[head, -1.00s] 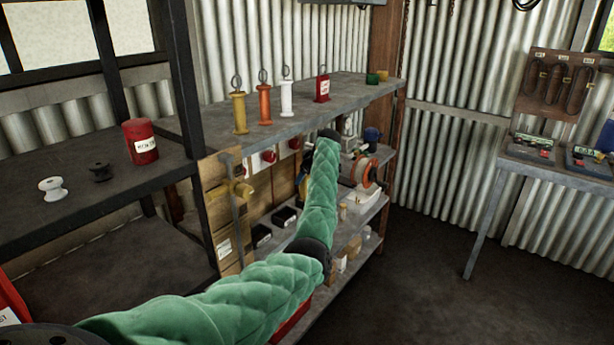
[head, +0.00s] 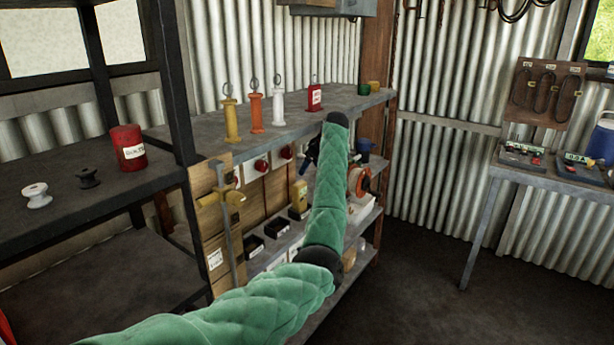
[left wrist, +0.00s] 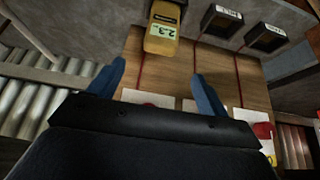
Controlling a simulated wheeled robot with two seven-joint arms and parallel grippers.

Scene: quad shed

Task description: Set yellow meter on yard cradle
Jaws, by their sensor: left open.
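The yellow meter (head: 299,197) stands upright on the middle shelf by the wooden back panel, just left of my left arm. In the left wrist view the yellow meter (left wrist: 162,32) shows its greenish display, beyond the fingertips. My left gripper (left wrist: 158,85) is open and empty, its two blue fingers apart and not touching the meter. In the head view my left gripper (head: 313,152) is mostly hidden behind my green arm. Two black cradles, one (head: 277,222) nearer the meter and one (head: 253,244) further left, sit on that shelf. Their labels are too small to read, so I cannot tell which is the yard cradle.
The upper shelf (head: 270,135) above the meter carries several coloured tagged pieces and a red block. White boxes with red knobs (head: 261,165) are on the back panel. An orange reel (head: 362,180) is to the right.

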